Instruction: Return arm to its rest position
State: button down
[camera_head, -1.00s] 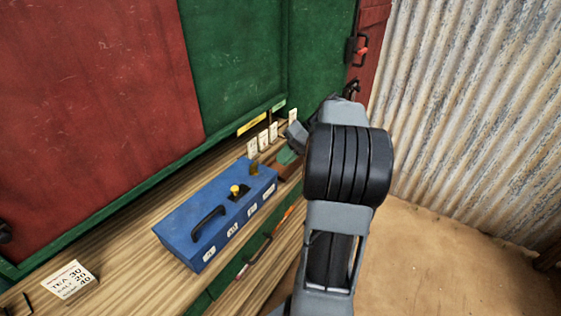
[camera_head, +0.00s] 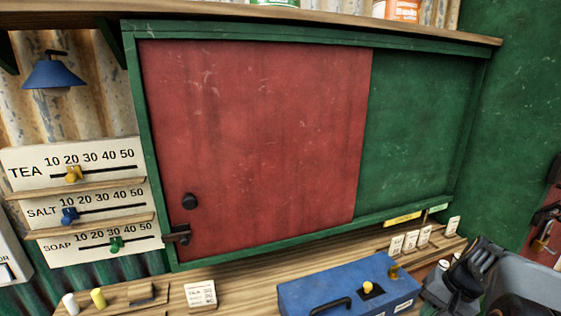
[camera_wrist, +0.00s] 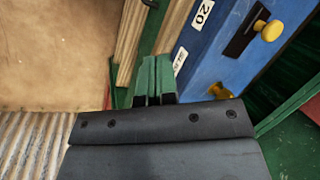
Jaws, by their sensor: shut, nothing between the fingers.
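My gripper (camera_wrist: 155,65) shows in the wrist view as two narrow green fingers side by side, shut with nothing between them. It is beside the blue box (camera_wrist: 213,50), which has a yellow knob (camera_wrist: 271,31) and a label reading 20. In the head view part of my arm (camera_head: 468,275) is at the lower right, right of the blue box (camera_head: 335,285); the fingers cannot be made out there.
A wooden counter (camera_head: 240,287) runs below a green cabinet with a red panel (camera_head: 255,140). Small white cards (camera_head: 411,241) stand behind the box. TEA, SALT and SOAP sliders (camera_head: 75,174) hang at the left.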

jog(key=s+a+r+n+t+h+p, duration=0.1)
jog(key=s+a+r+n+h, duration=0.1)
jog(key=a, duration=0.7)
jog(key=s+a+r+n+t+h+p, duration=0.1)
jog(key=s+a+r+n, duration=0.1)
jog(key=a+n, duration=0.3)
jog(key=s+a, duration=0.1)
jog(key=a, duration=0.2)
jog(key=shift+s+a+n+h, duration=0.3)
jog(key=shift+a+h, duration=0.1)
dwell(0.6)
